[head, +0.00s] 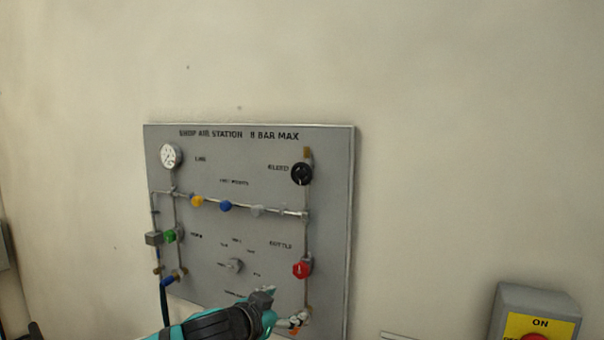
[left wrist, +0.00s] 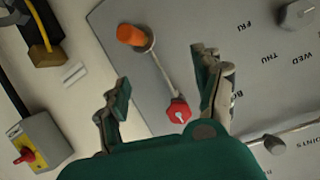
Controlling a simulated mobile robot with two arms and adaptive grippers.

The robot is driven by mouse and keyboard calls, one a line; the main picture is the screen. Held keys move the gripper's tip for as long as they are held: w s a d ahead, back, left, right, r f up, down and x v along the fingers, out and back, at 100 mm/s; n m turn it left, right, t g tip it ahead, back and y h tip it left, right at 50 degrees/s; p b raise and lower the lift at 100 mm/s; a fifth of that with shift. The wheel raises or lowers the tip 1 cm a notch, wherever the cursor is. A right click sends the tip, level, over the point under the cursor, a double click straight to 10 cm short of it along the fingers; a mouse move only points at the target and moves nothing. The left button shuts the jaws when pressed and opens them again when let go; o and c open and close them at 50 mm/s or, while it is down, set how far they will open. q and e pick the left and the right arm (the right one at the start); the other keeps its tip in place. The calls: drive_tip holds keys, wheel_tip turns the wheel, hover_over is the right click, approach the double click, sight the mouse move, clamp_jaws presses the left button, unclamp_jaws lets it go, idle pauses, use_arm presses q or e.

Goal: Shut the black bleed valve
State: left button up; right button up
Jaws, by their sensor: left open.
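The black bleed valve (head: 302,173) is a round black knob at the upper right of the grey panel (head: 230,140), beside a label that seems to read "BLEED". A small light mark shows on its face. My left gripper (head: 283,306) is open and empty at the panel's lower edge, well below the black knob and below the red knob (head: 302,270). In the left wrist view its spread fingers (left wrist: 165,88) have the red knob (left wrist: 179,111) and an orange fitting (left wrist: 131,35) in sight beyond them. The black knob does not show there. My right gripper is not in view.
The panel also carries a gauge (head: 170,155), yellow (head: 197,201), blue (head: 226,206) and green (head: 170,236) knobs, a grey dial (head: 235,266) and thin pipes. A box (head: 540,299) with a yellow "ON" label is at lower right. The wall above is bare.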

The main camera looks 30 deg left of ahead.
use_arm(q)
drive_tip(key=s+d+r+t, duration=0.1)
drive_tip(key=s+r, duration=0.3)
drive_tip(key=r, duration=0.5)
drive_tip(key=s+d+r+t+y, duration=0.1)
drive_tip(key=s+r+t, duration=0.15)
drive_tip(key=r, duration=0.65)
drive_tip(key=s+d+r+t, duration=0.1)
drive_tip(key=s+r, duration=0.3)
drive_tip(key=r, duration=0.5)
drive_tip(key=p, duration=0.7)
approach(301, 171)
drive_tip(key=w+p, duration=0.1)
drive_tip(key=w, duration=0.2)
drive_tip(key=w+a+p, duration=0.1)
drive_tip(key=w, duration=0.3)
drive_tip(key=w+p, duration=0.1)
drive_tip(key=w, duration=0.2)
drive_tip(key=shift+w+a, duration=0.2)
drive_tip(key=shift+w, duration=0.1)
